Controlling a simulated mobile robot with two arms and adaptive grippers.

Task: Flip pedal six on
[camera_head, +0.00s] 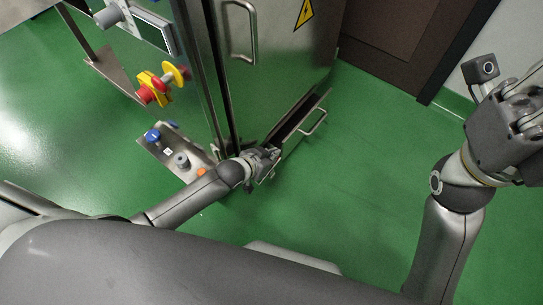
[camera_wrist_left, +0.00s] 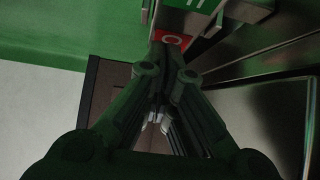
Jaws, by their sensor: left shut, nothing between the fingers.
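My left gripper (camera_head: 266,160) is low beside the steel cabinet, next to its lower open-topped bin. It is shut and empty, and its fingers come together in the left wrist view (camera_wrist_left: 162,52). Just beyond the fingertips in that view is a small red face with a pale ring (camera_wrist_left: 172,39), and above it a green face with pale marks (camera_wrist_left: 200,4). I cannot read a number six, nor tell whether the fingertips touch the red face. My right gripper (camera_head: 512,112) is at the upper right, away from the cabinet; its fingers are unclear.
A low steel panel (camera_head: 150,150) with a blue knob (camera_head: 152,135), a grey knob (camera_head: 181,160) and an orange button (camera_head: 202,172) lies left of the gripper. A red and yellow switch (camera_head: 150,92) is above it. The cabinet (camera_head: 275,70) blocks the far side. Green floor (camera_head: 350,180) lies clear to the right.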

